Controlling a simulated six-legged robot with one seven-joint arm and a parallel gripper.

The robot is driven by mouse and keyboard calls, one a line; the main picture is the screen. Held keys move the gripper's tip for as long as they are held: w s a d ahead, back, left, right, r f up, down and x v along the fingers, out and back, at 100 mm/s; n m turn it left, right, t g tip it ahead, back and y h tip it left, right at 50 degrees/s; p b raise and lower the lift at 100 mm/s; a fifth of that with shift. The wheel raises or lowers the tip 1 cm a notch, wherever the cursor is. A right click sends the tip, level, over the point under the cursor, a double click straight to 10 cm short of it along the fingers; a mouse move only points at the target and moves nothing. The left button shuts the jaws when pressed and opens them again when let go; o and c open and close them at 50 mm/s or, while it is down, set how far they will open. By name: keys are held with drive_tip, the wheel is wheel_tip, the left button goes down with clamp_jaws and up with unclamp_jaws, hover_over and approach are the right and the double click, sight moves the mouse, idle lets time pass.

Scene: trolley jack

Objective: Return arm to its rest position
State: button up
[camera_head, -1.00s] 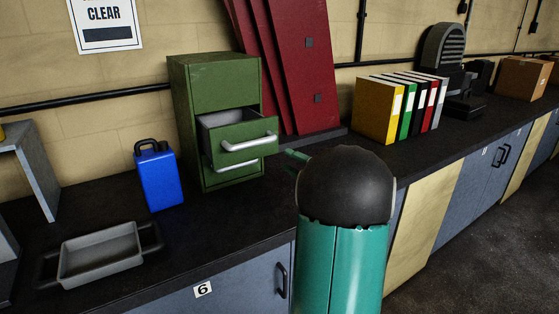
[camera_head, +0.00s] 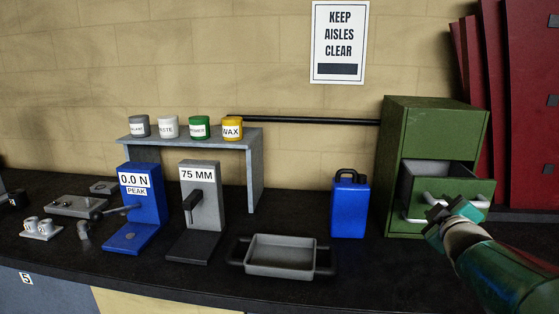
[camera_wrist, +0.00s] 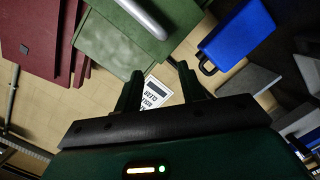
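My gripper (camera_head: 438,212) is at the right of the head view, in front of the green cabinet (camera_head: 432,120). It overlaps the handle of the cabinet's open upper drawer (camera_head: 428,182) in the picture; contact cannot be told. In the wrist view my gripper's two fingers (camera_wrist: 159,72) stand apart with nothing between them. The cabinet (camera_wrist: 105,42) and a pale handle bar (camera_wrist: 143,16) lie beyond the fingers there. The lower part of the drawer front is partly hidden by my gripper.
A blue can (camera_head: 349,207) stands left of the cabinet, with a grey tray (camera_head: 280,268) before it. A grey shelf (camera_head: 255,170) bears several small pots. Blue and grey gauges (camera_head: 206,200) stand below. Red panels (camera_head: 530,100) lean at right. The bench front is clear.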

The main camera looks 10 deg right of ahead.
drive_tip(key=s+a+f+m+g+y, duration=0.2)
drive_tip(key=s+a, duration=0.4)
drive_tip(key=a, duration=0.3)
drive_tip(key=s+a+f+m+g+y, duration=0.2)
drive_tip(key=s+a+f+g, duration=0.2)
drive_tip(key=a, duration=0.6)
drive_tip(key=s+a+f+m+g+y, duration=0.2)
drive_tip(key=s+a+f, duration=0.4)
drive_tip(key=s+a, duration=0.4)
drive_tip(key=shift+g, duration=0.8)
